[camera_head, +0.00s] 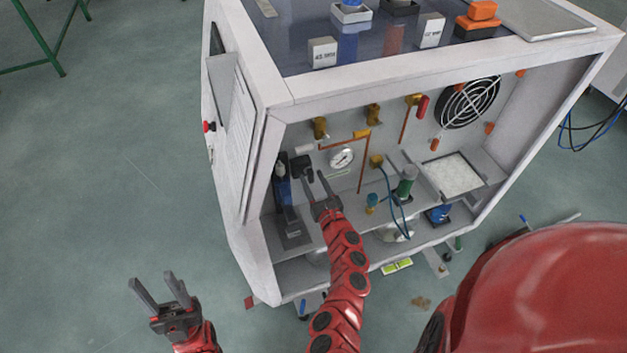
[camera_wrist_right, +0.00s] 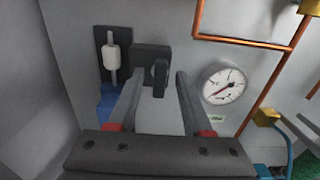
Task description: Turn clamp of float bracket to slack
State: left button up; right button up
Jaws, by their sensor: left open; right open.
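The float bracket (camera_wrist_right: 101,75) is a dark upright plate with a white float (camera_wrist_right: 111,57) on a thin rod, above a blue part. Beside it on the back wall is a black square block with a dark clamp lever (camera_wrist_right: 160,75), which hangs roughly vertical. In the head view the clamp block (camera_head: 300,166) sits inside the cabinet at the left. My right gripper (camera_head: 315,178) is open just in front of it. In the right wrist view its fingers (camera_wrist_right: 158,82) appear either side of the lever; contact cannot be told. My left gripper (camera_head: 153,279) is open and empty outside the cabinet.
A round gauge (camera_wrist_right: 224,83) and copper pipes (camera_wrist_right: 245,41) lie right of the clamp. The white cabinet's left post (camera_head: 262,190) stands left of my right arm.

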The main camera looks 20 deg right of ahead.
grip_shut()
dwell(0.3)
jog(key=n+b, duration=0.3)
jog(key=shift+a+f+n+b, duration=0.1)
jog(key=shift+f+n+b, duration=0.15)
jog(key=shift+n+b, duration=0.05)
jog(key=n+b, duration=0.4)
jog(key=n, duration=0.1)
jog(key=shift+a, duration=0.15)
jog(key=n+b, duration=0.3)
jog(key=n, duration=0.1)
jog(key=shift+f+n, duration=0.1)
jog(key=shift+n, duration=0.3)
jog(key=n+b, duration=0.2)
jog(key=n, duration=0.2)
jog(key=shift+n+b, duration=0.35)
jog(key=shift+n, duration=0.05)
